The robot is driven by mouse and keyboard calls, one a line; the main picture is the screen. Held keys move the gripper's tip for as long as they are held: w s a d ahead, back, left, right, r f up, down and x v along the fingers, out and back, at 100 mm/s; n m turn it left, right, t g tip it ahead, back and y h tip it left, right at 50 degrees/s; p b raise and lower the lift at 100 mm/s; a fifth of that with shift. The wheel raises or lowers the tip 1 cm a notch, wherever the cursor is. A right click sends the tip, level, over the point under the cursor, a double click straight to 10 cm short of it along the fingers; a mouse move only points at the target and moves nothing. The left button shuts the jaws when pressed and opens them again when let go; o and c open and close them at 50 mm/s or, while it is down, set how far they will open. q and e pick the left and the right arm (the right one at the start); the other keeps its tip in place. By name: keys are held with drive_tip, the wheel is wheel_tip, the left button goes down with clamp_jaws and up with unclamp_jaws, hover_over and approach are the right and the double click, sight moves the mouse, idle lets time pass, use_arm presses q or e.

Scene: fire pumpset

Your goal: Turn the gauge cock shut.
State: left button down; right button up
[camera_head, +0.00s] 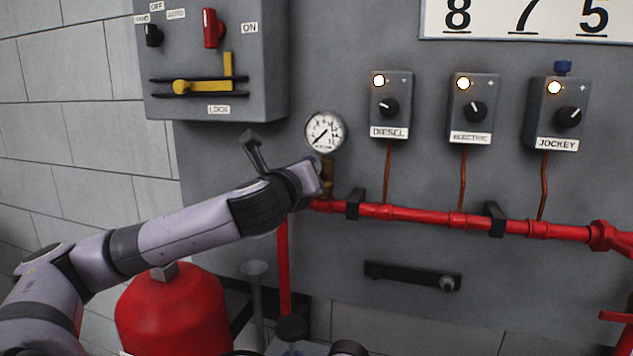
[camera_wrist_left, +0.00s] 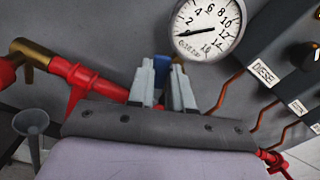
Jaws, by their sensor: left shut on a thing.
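The round white pressure gauge (camera_head: 325,132) stands on a brass stem (camera_head: 327,178) above the red pipe; it also shows in the wrist view (camera_wrist_left: 208,26). My left gripper (camera_head: 314,178) is at this stem, just below the gauge, and my own wrist hides part of it. In the wrist view, the left gripper's pale fingers (camera_wrist_left: 166,76) are shut, with a blue piece (camera_wrist_left: 178,70), apparently the gauge cock's handle, showing between and behind them. The cock's body is mostly hidden, and I cannot tell the handle's exact angle. My right gripper is not in view.
The red pipe (camera_head: 400,213) runs rightward along the wall on black brackets. Diesel (camera_head: 391,106), electric (camera_head: 473,109) and jockey (camera_head: 556,114) boxes hang above it. A grey switch box (camera_head: 215,60) is at upper left. A red tank (camera_head: 172,315) and a grey funnel (camera_head: 254,269) stand below my arm.

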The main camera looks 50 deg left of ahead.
use_arm(q)
drive_tip(key=shift+s+a+f+n+b, duration=0.25)
drive_tip(key=shift+a+f+n+b, duration=0.4)
drive_tip(key=shift+n+b, duration=1.15)
drive_tip(key=shift+s+a+f+n+b, duration=0.3)
drive_tip(key=shift+f+n+b, duration=0.7)
drive_tip(key=shift+n, duration=1.65)
drive_tip(key=shift+s+a+f+n+b, duration=0.25)
drive_tip(key=shift+a+f+n+b, duration=0.4)
drive_tip(key=shift+n+b, duration=1.15)
drive_tip(key=shift+d+f+n+p, duration=0.15)
drive_tip(key=shift+f+n+p, duration=0.05)
drive_tip(key=shift+n+p, duration=0.3)
drive_tip(key=c, duration=1)
unclamp_jaws()
drive_tip(key=b+v, duration=0.1)
drive_tip(key=v, duration=0.6)
